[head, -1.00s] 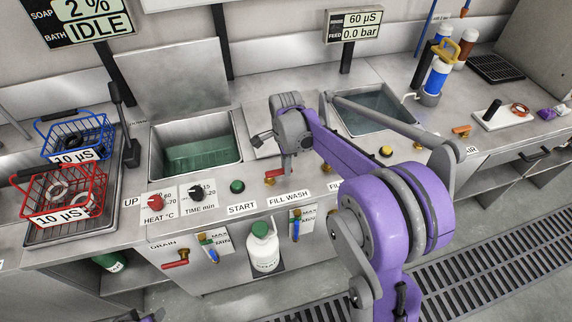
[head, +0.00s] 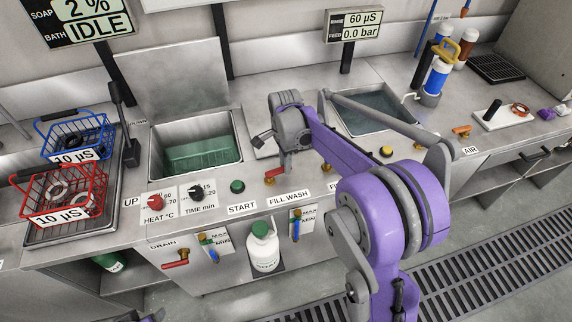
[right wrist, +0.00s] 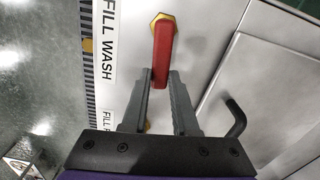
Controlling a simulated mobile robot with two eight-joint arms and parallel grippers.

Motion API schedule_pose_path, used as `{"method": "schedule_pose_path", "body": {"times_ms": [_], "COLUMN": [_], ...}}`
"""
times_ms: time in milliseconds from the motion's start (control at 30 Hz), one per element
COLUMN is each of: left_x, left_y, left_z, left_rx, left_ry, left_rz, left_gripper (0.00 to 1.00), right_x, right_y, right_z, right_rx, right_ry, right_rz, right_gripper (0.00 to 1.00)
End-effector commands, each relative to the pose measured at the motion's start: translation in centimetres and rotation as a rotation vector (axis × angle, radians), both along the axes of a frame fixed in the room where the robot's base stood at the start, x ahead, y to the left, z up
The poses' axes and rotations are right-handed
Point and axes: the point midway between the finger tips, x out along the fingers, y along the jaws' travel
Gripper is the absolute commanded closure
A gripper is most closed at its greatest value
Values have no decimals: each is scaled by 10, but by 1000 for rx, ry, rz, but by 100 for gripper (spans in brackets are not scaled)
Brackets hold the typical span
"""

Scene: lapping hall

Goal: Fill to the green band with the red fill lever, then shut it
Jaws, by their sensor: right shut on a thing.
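The red fill lever (right wrist: 163,50) sits on a brass fitting beside the FILL WASH label in the right wrist view. In the head view the lever (head: 275,173) shows on the counter's front edge. My right gripper (right wrist: 164,80) is shut on the lever's near end. In the head view its fingertips are largely hidden by my own arm. The wash bath (head: 237,125) holds green-tinted liquid well below its rim. Two level gauges with MAX and MIN marks, one at left (head: 211,247) and one at right (head: 296,226), are on the front panel; their exact levels are too small to read.
A red drain handle (head: 177,262) and a white bottle (head: 262,248) are low on the front. A blue basket (head: 78,140) and a red basket (head: 62,195) stand at left. The rinse basin (head: 375,110) is at right. The bath display (head: 85,35) reads IDLE.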

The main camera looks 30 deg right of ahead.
Motion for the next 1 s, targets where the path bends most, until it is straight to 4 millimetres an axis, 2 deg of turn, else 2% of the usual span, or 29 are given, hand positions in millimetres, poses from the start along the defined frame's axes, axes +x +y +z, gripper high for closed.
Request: {"method": "schedule_pose_path", "body": {"times_ms": [200, 500, 533, 700, 1000], "left_x": [0, 0, 0, 0, 0], "left_y": [0, 0, 0, 0, 0], "left_z": [-1, -1, -1, -1, -1], "left_rx": [0, 0, 0, 0, 0], "left_ry": [0, 0, 0, 0, 0], "left_rz": [0, 0, 0, 0, 0], "left_gripper": [50, 50, 50, 50, 50], "right_x": [9, 10, 10, 9, 9], "right_y": [0, 0, 0, 0, 0], "right_z": [0, 0, 0, 0, 2], "right_rx": [-1, -1, -1, -1, 0], "right_ry": [-1, -1, -1, -1, -1], "right_rz": [161, 176, 176, 175, 175], "right_gripper": [100, 100, 71, 43, 43]}}
